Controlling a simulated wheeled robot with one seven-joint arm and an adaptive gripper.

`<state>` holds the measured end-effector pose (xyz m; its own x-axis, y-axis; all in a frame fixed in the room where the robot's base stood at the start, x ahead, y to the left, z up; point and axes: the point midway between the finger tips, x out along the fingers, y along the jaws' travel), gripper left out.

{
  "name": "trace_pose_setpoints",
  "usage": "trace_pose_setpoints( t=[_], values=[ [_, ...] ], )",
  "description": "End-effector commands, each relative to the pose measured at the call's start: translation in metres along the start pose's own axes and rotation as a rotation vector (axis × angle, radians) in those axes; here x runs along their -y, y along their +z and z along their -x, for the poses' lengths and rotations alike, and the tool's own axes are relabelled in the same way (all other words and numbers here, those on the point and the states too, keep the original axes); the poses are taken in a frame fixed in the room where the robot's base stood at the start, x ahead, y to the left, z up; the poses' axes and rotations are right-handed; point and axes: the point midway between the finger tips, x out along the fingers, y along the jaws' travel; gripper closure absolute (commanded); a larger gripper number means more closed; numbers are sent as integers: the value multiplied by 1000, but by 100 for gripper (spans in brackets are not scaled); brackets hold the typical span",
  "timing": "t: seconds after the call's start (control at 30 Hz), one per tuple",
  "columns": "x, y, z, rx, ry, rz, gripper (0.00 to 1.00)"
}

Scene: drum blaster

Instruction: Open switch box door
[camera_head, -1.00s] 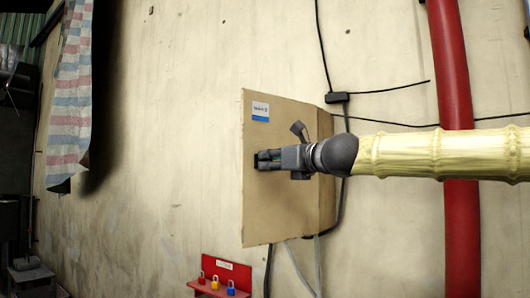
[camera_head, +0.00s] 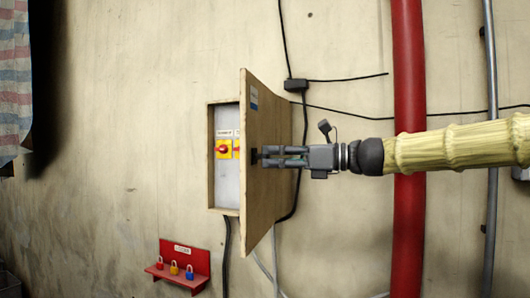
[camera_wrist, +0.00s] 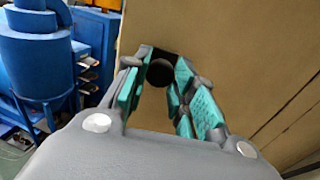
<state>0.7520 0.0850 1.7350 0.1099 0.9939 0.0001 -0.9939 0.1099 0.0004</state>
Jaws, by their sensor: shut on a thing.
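The switch box (camera_head: 210,187) is a brown box on the wall with a pale inner panel. The right part of the interior is hidden behind the door. My gripper (camera_head: 262,156) reaches in from the right and is shut on the dark door handle (camera_head: 253,157). In the wrist view the teal-padded fingers (camera_wrist: 165,85) close around a round black knob (camera_wrist: 161,72) on the brown door (camera_wrist: 230,45).
A red rack (camera_head: 188,262) with several coloured padlocks is on the wall below left. A red pipe (camera_head: 408,230) and a grey pipe (camera_head: 491,220) run vertically at right, behind my arm. Black cables (camera_head: 345,111) cross the wall. Wall left of the box is clear.

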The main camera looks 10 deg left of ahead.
Motion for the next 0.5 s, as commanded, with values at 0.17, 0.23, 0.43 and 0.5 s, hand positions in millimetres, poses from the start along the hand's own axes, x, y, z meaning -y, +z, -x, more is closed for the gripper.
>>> trace_pose_setpoints(
  t=[0.17, 0.23, 0.43, 0.5],
  values=[
    [1, 2, 17, 1, 60, 1, 100],
    [1, 2, 22, 1, 78, 0, 100],
    [1, 0, 32, 0, 105, 0, 100],
    [1, 0, 35, 0, 110, 1, 100]
  ],
)
